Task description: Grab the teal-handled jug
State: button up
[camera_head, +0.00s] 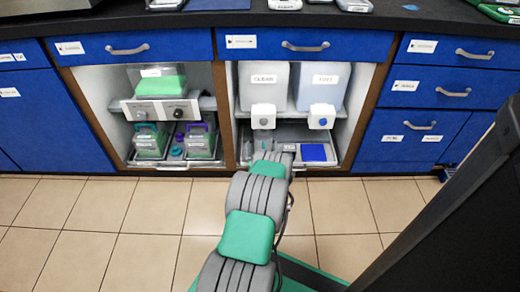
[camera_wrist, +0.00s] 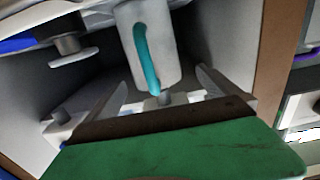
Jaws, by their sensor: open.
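The jug (camera_wrist: 165,45) is pale grey with a curved teal handle (camera_wrist: 147,55). In the wrist view it stands in the upper middle, inside the open cabinet bay. My gripper (camera_wrist: 161,78) is open, with one finger on each side of the handle's lower end in the picture. The fingers look apart from the jug, and nothing is held. Whether the handle is at the depth of the fingertips, I cannot tell.
Two labelled tanks with white tap boxes (camera_head: 264,117) (camera_head: 322,116) stand on the shelf above. A blue block (camera_head: 314,153) lies right of my arm. A brown divider (camera_wrist: 275,60) is close on the right in the wrist view.

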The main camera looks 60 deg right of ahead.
jog(key=b+x, duration=0.1)
jog(key=x, duration=0.2)
jog(key=b+x, duration=0.1)
jog(key=x, duration=0.1)
jog(key=shift+s+d+r+b, duration=0.1)
jog(key=shift+s+d+b, duration=0.2)
jog(key=shift+d, duration=0.1)
jog(key=shift+w, duration=0.1)
jog(key=c, duration=2)
jog(key=shift+c, duration=0.6)
jog(key=shift+r, duration=0.15)
